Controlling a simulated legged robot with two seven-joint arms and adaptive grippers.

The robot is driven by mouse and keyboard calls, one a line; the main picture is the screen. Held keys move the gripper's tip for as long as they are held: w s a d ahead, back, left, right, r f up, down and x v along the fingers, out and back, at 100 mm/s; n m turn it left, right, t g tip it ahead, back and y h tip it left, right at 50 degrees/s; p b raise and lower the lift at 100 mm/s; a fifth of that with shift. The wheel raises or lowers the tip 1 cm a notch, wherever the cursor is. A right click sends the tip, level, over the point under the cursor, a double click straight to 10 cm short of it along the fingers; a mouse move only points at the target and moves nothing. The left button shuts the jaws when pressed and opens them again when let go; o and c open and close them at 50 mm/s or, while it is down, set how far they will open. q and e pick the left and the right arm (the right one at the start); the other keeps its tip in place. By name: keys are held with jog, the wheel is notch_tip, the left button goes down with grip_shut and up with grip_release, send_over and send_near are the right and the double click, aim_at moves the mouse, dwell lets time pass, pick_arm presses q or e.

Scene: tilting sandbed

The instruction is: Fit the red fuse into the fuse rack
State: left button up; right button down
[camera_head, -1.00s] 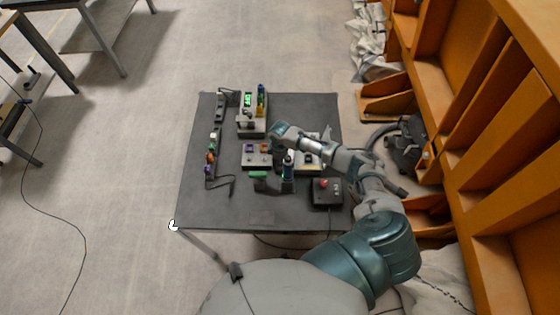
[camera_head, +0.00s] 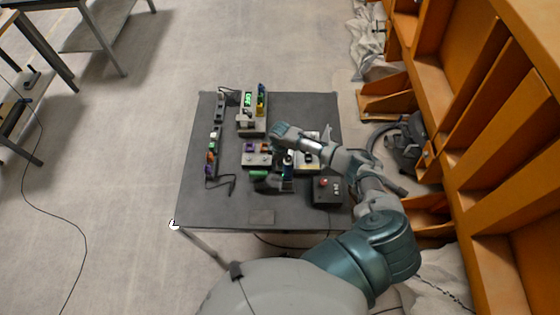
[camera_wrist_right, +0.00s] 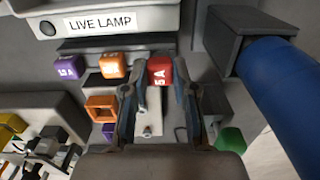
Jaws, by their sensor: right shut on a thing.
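The red fuse (camera_wrist_right: 160,70) shows between the fingertips of my right gripper (camera_wrist_right: 160,80) in the right wrist view. The gripper is shut on it. The fuse is level in the picture with an orange fuse (camera_wrist_right: 113,65) and a purple fuse (camera_wrist_right: 68,67) to its left. I cannot tell whether its lower end is in a slot. The fuse rack (camera_head: 255,160) is a grey block in the middle of the table, in the head view. My right arm reaches in from the right there and partly hides the rack's right end. My left gripper is not in view.
A unit labelled LIVE LAMP (camera_wrist_right: 100,22) stands beyond the fuses. A thick blue cylinder (camera_wrist_right: 275,75) in a dark holder is close on the right, with a green piece (camera_wrist_right: 230,139) below it. A control box with a red button (camera_head: 324,184) stands at the table's right.

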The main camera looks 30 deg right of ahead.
jog(key=shift+f+b, duration=0.4)
jog(key=shift+f, duration=0.55)
jog(key=shift+c, duration=1.8)
grip_release()
notch_tip(320, 180, up, 6)
jog(key=p, duration=0.5)
jog(key=shift+f+p, duration=0.25)
jog(key=shift+p, duration=0.05)
jog(key=shift+r+p, duration=0.85)
jog(key=shift+r, duration=0.45)
jog(key=shift+a, duration=0.1)
